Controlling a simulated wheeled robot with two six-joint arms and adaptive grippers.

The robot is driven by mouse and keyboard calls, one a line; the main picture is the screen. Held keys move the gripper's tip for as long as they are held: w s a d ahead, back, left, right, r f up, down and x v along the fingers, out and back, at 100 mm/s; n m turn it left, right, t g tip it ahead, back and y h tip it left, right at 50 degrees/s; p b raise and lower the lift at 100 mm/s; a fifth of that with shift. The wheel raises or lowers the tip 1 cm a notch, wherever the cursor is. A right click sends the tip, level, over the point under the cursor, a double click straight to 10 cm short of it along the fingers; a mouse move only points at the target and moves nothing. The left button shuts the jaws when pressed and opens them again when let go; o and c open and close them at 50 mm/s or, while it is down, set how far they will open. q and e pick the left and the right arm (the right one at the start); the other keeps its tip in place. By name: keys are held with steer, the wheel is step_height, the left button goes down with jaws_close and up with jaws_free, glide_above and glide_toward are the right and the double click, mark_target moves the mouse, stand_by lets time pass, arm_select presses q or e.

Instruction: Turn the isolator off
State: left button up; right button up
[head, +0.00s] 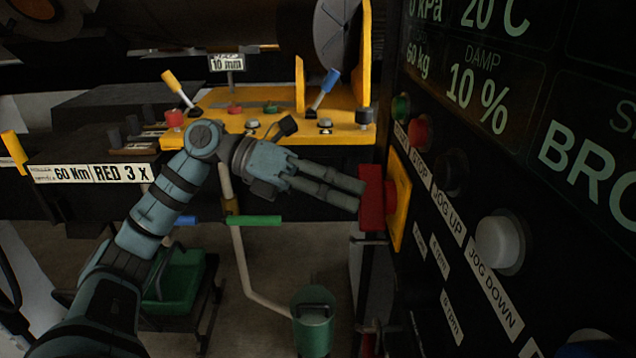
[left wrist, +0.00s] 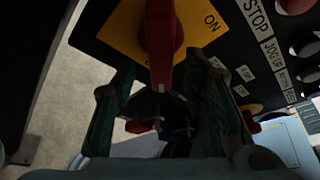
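The isolator is a red handle (head: 372,199) on a yellow plate (head: 399,201), set on the dark control panel's left side. In the left wrist view the yellow plate (left wrist: 113,30) carries an "ON" label to the right of the red handle (left wrist: 160,55). My left gripper (head: 359,197) reaches across from the left, its fingertips at the handle. In the left wrist view the fingers of my left gripper (left wrist: 162,72) stand apart, one on each side of the handle. I cannot tell if either finger touches it. My right gripper is not in view.
The control panel (head: 455,165) with its buttons, including a white one (head: 500,241), stands close on the right. A yellow console (head: 290,125) with levers lies behind my arm. A green crate (head: 176,285) is at lower left.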

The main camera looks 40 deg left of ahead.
arm_select(q)
steer(key=v, duration=0.8)
steer(key=shift+d, duration=0.1)
